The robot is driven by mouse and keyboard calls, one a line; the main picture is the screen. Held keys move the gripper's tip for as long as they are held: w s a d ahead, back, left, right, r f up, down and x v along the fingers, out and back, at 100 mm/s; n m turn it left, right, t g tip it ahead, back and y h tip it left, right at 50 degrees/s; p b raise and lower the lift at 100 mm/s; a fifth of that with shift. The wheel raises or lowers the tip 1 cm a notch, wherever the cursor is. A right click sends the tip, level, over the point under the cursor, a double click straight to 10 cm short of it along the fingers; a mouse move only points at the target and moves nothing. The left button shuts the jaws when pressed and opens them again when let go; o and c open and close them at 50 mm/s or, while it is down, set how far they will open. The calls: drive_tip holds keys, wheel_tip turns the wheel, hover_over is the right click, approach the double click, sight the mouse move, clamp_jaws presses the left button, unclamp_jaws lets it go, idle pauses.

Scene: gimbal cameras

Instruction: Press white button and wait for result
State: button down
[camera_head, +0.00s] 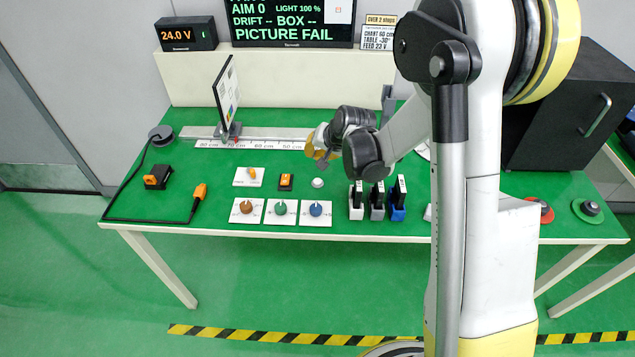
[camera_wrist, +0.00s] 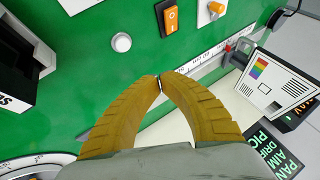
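The white button (camera_head: 318,182) is a small round knob on the green table, right of the orange rocker switch (camera_head: 286,181). In the wrist view the white button (camera_wrist: 121,42) lies up and left of my fingertips, clear of them. My gripper (camera_head: 318,150) hangs above and behind the button in the head view. In the wrist view my gripper (camera_wrist: 159,82) has its yellow fingers curved together with the tips meeting and nothing between them. The monitor (camera_head: 290,22) at the back reads "PICTURE FAIL", "BOX --" and "DRIFT --".
Brown, green and blue dials (camera_head: 282,208) stand in front of the button. Several small upright modules (camera_head: 377,200) stand to its right. A test chart (camera_head: 228,92) stands on a rail behind. A display (camera_head: 186,34) reads 24.0 V. A black cable lies at the left.

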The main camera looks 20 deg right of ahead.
sight(315, 179)
wheel_tip(315, 179, down, 8)
drive_tip(key=b, duration=0.5)
drive_tip(key=shift+r, duration=0.15)
idle(1.1)
drive_tip(key=shift+f+b, duration=0.4)
drive_tip(key=shift+b, duration=0.15)
drive_tip(key=shift+f+b, duration=0.45)
drive_tip(key=shift+r, duration=0.15)
idle(0.5)
drive_tip(key=shift+r+p, duration=0.55)
drive_tip(key=shift+r, duration=0.2)
drive_tip(key=shift+r+p, duration=1.7)
drive_tip(key=shift+r, duration=0.85)
